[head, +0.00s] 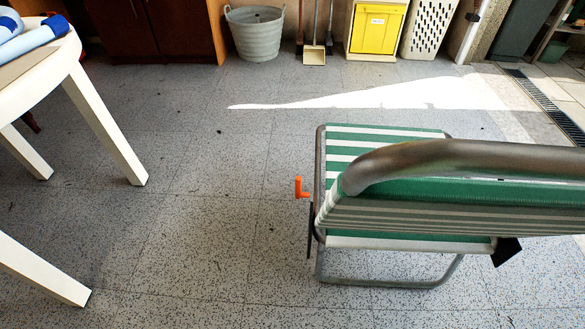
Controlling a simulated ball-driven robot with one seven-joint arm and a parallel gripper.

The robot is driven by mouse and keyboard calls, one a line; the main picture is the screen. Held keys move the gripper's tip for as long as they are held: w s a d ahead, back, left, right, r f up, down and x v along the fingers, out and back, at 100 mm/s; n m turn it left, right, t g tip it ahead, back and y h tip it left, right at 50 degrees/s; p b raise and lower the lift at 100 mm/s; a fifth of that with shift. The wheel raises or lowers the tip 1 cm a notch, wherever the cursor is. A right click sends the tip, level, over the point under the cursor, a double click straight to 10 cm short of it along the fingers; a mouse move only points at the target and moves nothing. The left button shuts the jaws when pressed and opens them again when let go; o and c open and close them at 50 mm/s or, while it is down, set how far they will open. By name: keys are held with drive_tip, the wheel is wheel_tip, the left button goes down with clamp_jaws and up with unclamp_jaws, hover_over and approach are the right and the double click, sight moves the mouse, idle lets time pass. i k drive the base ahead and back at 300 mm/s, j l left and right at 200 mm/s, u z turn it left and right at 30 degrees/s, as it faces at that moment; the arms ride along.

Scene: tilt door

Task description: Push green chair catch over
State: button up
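A folding chair (388,240) with green and white stripes and a grey metal tube frame stands at the right in the head view. Its backrest and curved tube are nearest to me, and the striped seat lies beyond. An orange catch (300,188) sticks up at the left side of the chair, beside the seat frame. A dark strip hangs below it along the chair's side. My gripper is not in view.
A white table (88,95) with splayed legs stands at the left, a blue and white item (35,38) on it. A grey bucket (255,32), a dustpan (315,55) and a yellow box (376,30) line the back. The floor between table and chair is clear.

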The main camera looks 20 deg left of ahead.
sight(299, 195)
drive_tip(key=i+j+u, duration=0.1)
drive_tip(key=u, duration=0.95)
drive_tip(key=i+l+u, duration=0.25)
drive_tip(key=i+u, duration=0.15)
drive_tip(key=i, duration=0.15)
drive_tip(key=i+l+u, duration=0.35)
drive_tip(key=i, duration=0.15)
drive_tip(key=i+l, duration=0.35)
drive_tip(key=i+u, duration=0.05)
